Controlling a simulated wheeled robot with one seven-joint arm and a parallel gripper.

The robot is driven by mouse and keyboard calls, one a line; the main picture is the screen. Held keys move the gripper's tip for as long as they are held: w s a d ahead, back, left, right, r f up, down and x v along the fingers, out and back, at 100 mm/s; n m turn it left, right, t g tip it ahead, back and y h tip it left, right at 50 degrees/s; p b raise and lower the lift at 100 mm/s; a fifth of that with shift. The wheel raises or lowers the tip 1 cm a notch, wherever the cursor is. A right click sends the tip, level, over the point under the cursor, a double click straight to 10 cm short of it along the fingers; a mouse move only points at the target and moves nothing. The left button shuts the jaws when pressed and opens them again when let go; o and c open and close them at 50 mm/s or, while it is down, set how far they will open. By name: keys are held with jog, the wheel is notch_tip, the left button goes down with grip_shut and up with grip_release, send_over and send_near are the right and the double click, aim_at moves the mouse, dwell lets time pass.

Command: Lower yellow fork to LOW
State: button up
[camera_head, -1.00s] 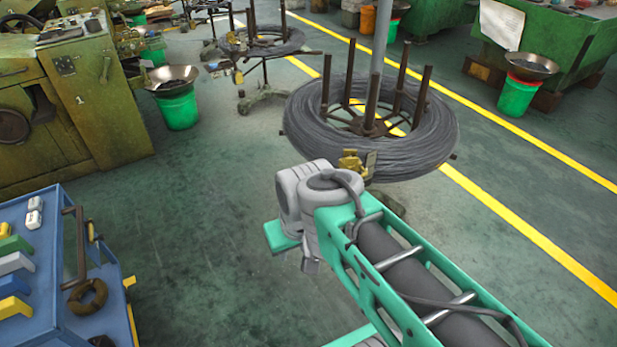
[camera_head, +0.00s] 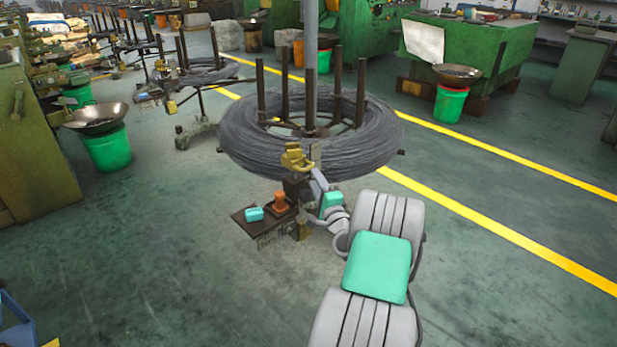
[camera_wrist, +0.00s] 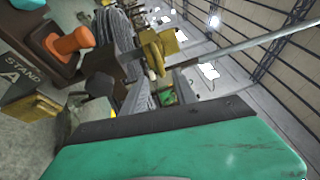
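My gripper (camera_head: 322,188) is at the end of my arm, just below and right of the fork, close to the stand's post. Its fingers are too small to make out, so I cannot tell whether it touches anything. An orange knob (camera_head: 281,202) and a teal block (camera_head: 254,214) sit on the stand's dark plate. I cannot read a LOW mark.
The wire coil (camera_head: 312,135) with upright rods overhangs the fork. A second coil stand (camera_head: 205,75) is behind left. Green buckets with metal bowls stand at left (camera_head: 106,150) and right (camera_head: 450,104). Open floor lies at left and right front.

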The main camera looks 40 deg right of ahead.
aim_at(310, 168)
jog(key=x, duration=0.6)
jog(key=shift+w+r, duration=0.15)
jog(key=shift+w, duration=0.1)
jog(key=shift+c, duration=0.2)
grip_shut()
jog(key=shift+r, duration=0.2)
dwell(0.6)
